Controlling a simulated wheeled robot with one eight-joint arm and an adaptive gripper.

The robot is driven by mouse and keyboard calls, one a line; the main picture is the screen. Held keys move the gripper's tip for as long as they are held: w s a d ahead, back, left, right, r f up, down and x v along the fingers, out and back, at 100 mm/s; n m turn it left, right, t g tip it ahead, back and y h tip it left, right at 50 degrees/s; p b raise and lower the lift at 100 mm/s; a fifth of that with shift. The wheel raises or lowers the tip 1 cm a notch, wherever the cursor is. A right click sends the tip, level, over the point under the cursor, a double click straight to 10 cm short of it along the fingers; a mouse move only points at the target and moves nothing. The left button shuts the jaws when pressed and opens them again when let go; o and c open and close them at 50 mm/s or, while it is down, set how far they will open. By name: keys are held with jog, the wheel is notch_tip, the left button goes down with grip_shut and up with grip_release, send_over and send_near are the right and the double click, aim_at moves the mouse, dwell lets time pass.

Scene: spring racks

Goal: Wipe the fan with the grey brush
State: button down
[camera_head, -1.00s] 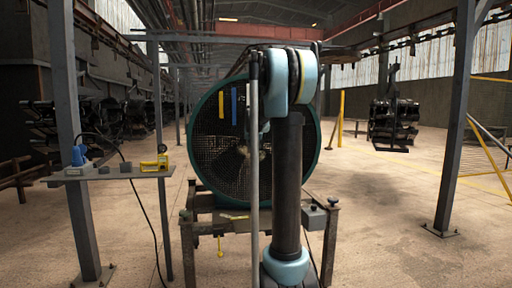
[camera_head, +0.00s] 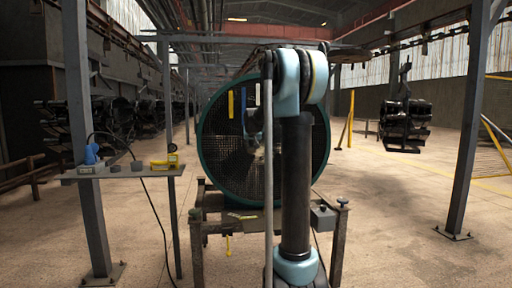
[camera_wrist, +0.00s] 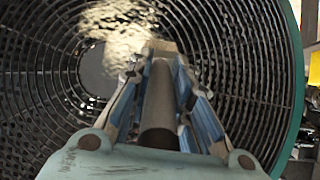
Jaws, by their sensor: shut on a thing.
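The fan (camera_head: 222,155) is a large round dark mesh grille with a teal rim, standing upright on a metal frame behind my arm in the head view. Its ringed grille (camera_wrist: 235,70) fills most of the wrist view, with a bright pale patch near the top around the hub. My gripper (camera_wrist: 160,75) has blue-sided fingers closed on the grey brush (camera_wrist: 158,108), whose round grey-brown handle points toward the grille. The brush's far end is hard to make out between the fingers, and I cannot tell if it touches the grille.
A small shelf (camera_head: 127,172) at left holds a blue item (camera_head: 91,154) and a yellow device (camera_head: 166,162), with a hanging black cable. Steel posts (camera_head: 88,200) stand left and right (camera_head: 468,130). Dark parts (camera_head: 404,125) hang at right. Floor on the right is open.

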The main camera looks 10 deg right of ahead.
jog(key=shift+w+a, duration=0.15)
jog(key=shift+a, duration=0.9)
jog(key=shift+r, duration=0.15)
jog(key=s+d+r, duration=0.1)
jog(key=s+d, duration=0.1)
jog(key=d, duration=1.2)
dwell(0.9)
jog(key=shift+s+a, duration=0.25)
jog(key=shift+s, duration=1.25)
jog(key=shift+s+a, duration=0.2)
jog(key=shift+s, duration=1.25)
